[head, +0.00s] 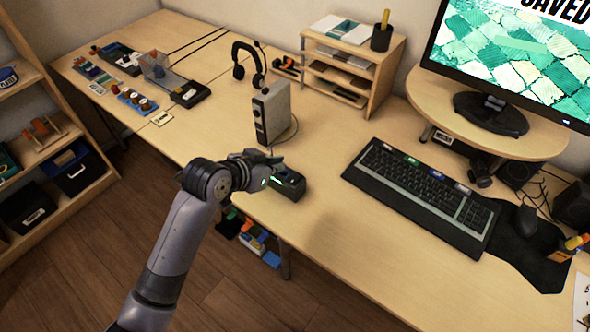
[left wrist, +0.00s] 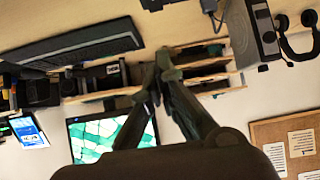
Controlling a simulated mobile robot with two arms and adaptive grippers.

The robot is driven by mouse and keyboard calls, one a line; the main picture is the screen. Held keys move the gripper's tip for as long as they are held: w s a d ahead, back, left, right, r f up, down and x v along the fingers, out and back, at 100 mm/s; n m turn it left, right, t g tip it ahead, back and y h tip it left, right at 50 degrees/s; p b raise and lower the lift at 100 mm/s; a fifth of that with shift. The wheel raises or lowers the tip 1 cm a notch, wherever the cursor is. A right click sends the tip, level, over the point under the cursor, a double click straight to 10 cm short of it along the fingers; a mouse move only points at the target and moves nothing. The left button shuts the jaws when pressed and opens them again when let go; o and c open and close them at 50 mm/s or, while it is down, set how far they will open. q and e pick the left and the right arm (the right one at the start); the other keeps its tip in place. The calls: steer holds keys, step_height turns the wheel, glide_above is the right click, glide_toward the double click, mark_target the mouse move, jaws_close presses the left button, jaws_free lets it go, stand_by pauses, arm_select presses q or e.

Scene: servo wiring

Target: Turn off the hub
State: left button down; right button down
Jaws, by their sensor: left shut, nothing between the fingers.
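A small black box (head: 289,186), which looks like the hub, sits near the front edge of the desk. A green light shows on its left side, beside my gripper. My left gripper (head: 276,161) is just above and behind the box in the head view, and its fingers are shut with nothing between them. I cannot tell whether it touches the box. In the left wrist view the closed fingertips (left wrist: 163,58) point toward the desk organizer, and a dark box (left wrist: 160,4) shows at the top edge. My right gripper is out of view.
A grey upright box (head: 272,112) with a cable stands behind the black box. A keyboard (head: 420,190) lies on a dark mat to the right. A wooden organizer (head: 352,75) and headphones (head: 247,62) are farther back. Bare desk lies between the black box and keyboard.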

arm_select(q)
glide_above(296, 179)
step_height(296, 179, down, 6)
steer(key=shift+s+a+r+p, duration=0.15)
steer(key=shift+p, duration=0.25)
steer(key=f, duration=0.3)
steer(key=shift+w+f, duration=0.15)
steer(key=shift+w, duration=0.05)
steer(key=shift+f, duration=0.4)
steer(key=shift+f, duration=0.1)
steer(key=shift+w+d+f, duration=0.15)
steer(key=shift+d, duration=0.1)
steer(key=shift+a+p, duration=0.1)
steer(key=shift+p, duration=0.2)
